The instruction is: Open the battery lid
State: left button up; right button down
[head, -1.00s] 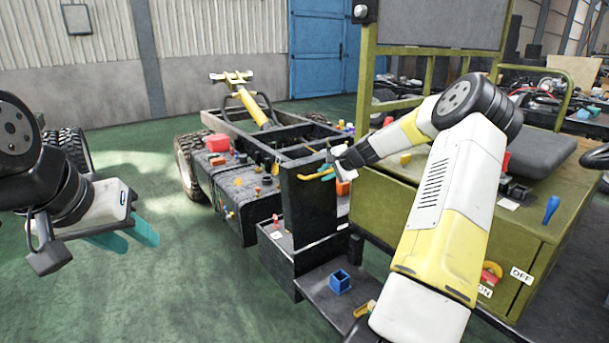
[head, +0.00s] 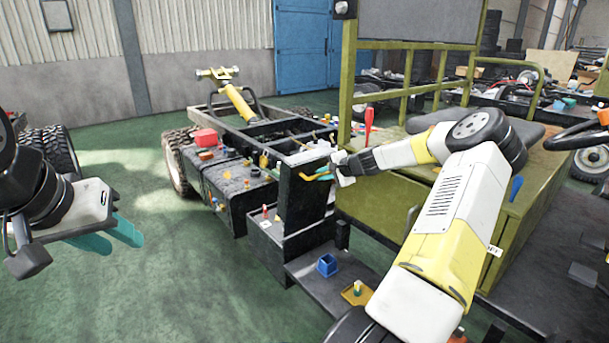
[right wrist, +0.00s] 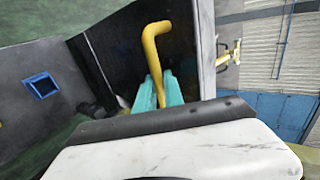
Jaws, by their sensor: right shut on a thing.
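A black upright panel (head: 303,208), which looks like the battery lid, stands raised at the near end of the chassis frame. A yellow bent handle (head: 315,178) sticks out at its upper part. My right gripper (head: 332,172) is shut on this handle. In the right wrist view its teal fingers (right wrist: 158,88) close around the yellow handle (right wrist: 153,45), beside the dark panel (right wrist: 122,55). Whether the panel's lower edge is hinged cannot be told. My left gripper (head: 125,241) hangs empty over the floor at the left, its teal fingers apart.
An olive-green body (head: 390,205) with posts stands close right of the panel. A black side box (head: 228,190) carries small parts and a red block (head: 205,137). A blue open cube (head: 327,265) sits on the dark low shelf. Green floor at left is clear.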

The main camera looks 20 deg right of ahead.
jog(key=c, duration=1.5)
grip_release()
jog(key=shift+s+a+f, duration=0.15)
jog(key=shift+f, duration=0.4)
jog(key=shift+o, duration=0.2)
jog(key=shift+r, duration=0.2)
jog(key=v, duration=0.7)
jog(key=shift+s+r, duration=0.15)
jog(key=shift+s, duration=0.15)
jog(key=s+a+r+n+g, duration=0.2)
jog(key=s+a+n, duration=0.25)
jog(key=a, duration=0.45)
jog(key=s+a+r+n+g, duration=0.3)
jog(key=s+a+n, duration=0.15)
jog(key=a, duration=0.55)
jog(key=s+a+r+n, duration=0.2)
jog(key=s+r, duration=0.1)
jog(key=s, duration=0.6)
jog(key=s+a+r+n+h, duration=0.1)
jog(key=s+r, duration=0.2)
jog(key=s, duration=0.7)
jog(key=s+a+r+n, duration=0.2)
jog(key=s+r, duration=0.1)
jog(key=s, duration=0.6)
jog(key=shift+s+a+n+h, duration=0.25)
jog(key=shift+a+n+h, duration=0.05)
jog(key=shift+h, duration=0.1)
